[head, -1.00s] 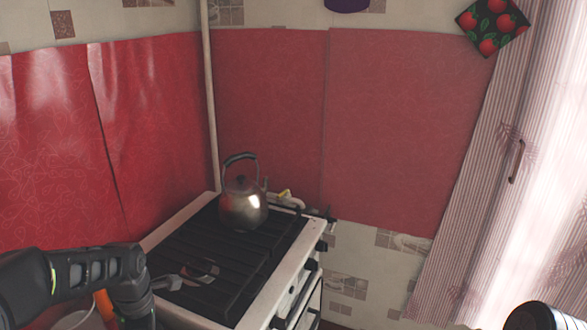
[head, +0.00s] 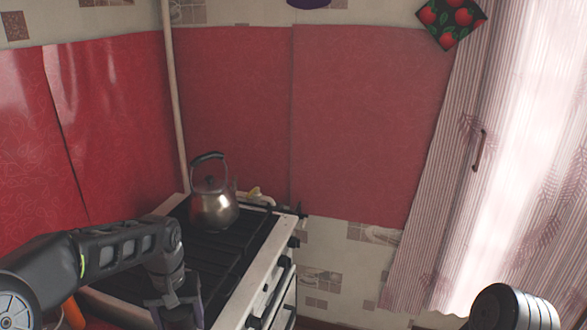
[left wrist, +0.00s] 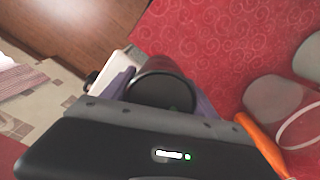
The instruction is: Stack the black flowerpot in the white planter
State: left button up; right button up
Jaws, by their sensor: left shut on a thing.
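My left gripper (head: 178,312) is low in the head view, in front of the stove's near side, its fingers pointing down. In the left wrist view its purple fingers (left wrist: 163,100) are shut on a dark, round, open-topped thing (left wrist: 162,90), which looks like the black flowerpot. The pot's lower part is hidden. I cannot make out the white planter for sure; pale rounded things (left wrist: 272,100) lie at the right of the left wrist view. Of my right arm only a link shows; its gripper is out of view.
A stove (head: 262,285) with black grates stands in the corner, a metal kettle (head: 213,208) at its back. An orange object (head: 73,314) is at the lower left, also in the left wrist view. Red oilcloth covers the walls; a curtain (head: 430,180) hangs at right.

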pick_arm(q)
jog(key=w+d+f+m, duration=0.1)
jog(key=d+m, duration=0.1)
jog(key=d, duration=0.4)
jog(key=shift+w+d, duration=0.4)
